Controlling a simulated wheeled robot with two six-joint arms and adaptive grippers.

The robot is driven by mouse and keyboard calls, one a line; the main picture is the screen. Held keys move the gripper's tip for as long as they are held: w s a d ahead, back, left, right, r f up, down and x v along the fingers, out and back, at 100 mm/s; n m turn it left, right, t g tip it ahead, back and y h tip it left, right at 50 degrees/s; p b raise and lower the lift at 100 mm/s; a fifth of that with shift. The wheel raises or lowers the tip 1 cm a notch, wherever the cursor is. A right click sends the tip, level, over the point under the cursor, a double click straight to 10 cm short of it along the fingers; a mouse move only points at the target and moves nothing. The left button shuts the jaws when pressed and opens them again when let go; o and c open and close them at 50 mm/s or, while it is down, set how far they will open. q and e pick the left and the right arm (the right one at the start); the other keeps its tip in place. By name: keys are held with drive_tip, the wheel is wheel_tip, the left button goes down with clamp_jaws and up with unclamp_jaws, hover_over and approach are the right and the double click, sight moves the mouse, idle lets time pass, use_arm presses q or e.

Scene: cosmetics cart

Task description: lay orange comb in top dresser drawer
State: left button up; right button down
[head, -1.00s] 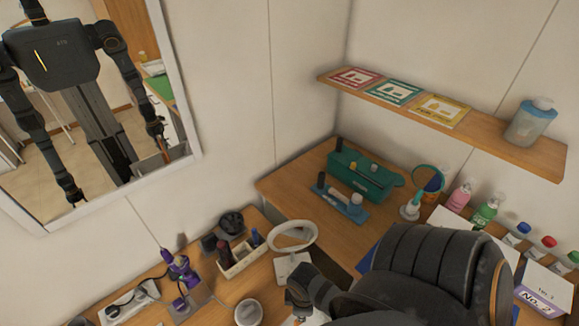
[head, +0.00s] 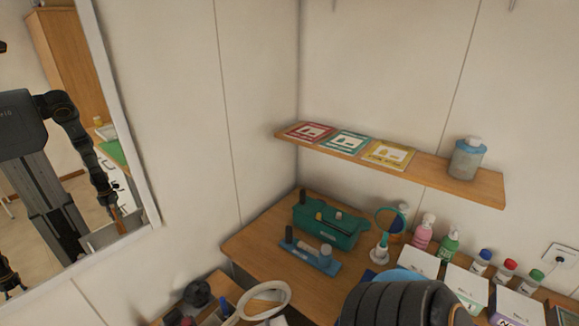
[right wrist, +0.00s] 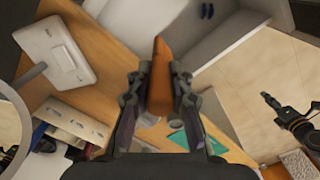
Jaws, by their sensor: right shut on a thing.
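The orange comb (right wrist: 160,75) is upright between the fingers of my right gripper (right wrist: 160,88) in the right wrist view; the gripper is shut on it. An open, pale grey drawer (right wrist: 226,38) lies beyond the comb, up and to the right. The comb appears apart from the drawer. In the head view the arm at the bottom hides the area below, and the comb shows only in the mirror. My left gripper (right wrist: 268,100) is at the right of the right wrist view, over the floor; its jaw opening is too small to judge.
A wooden desk holds a teal box (head: 345,232), a blue tray (head: 300,252), a round mirror (head: 391,222) and several bottles. A ring lamp (head: 258,302) stands near the bottom. A wall shelf (head: 440,170) is above. A large wall mirror (head: 125,165) is at left.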

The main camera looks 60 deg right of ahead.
drive_tip(key=shift+f+b, duration=3.3)
drive_tip(key=shift+f, duration=3.3)
drive_tip(key=shift+f+b, duration=1.5)
drive_tip(key=shift+f, duration=1.3)
drive_tip(key=shift+f+b, duration=1.55)
drive_tip(key=shift+f, duration=0.95)
drive_tip(key=c, duration=1.1)
unclamp_jaws()
drive_tip(key=shift+c, duration=0.2)
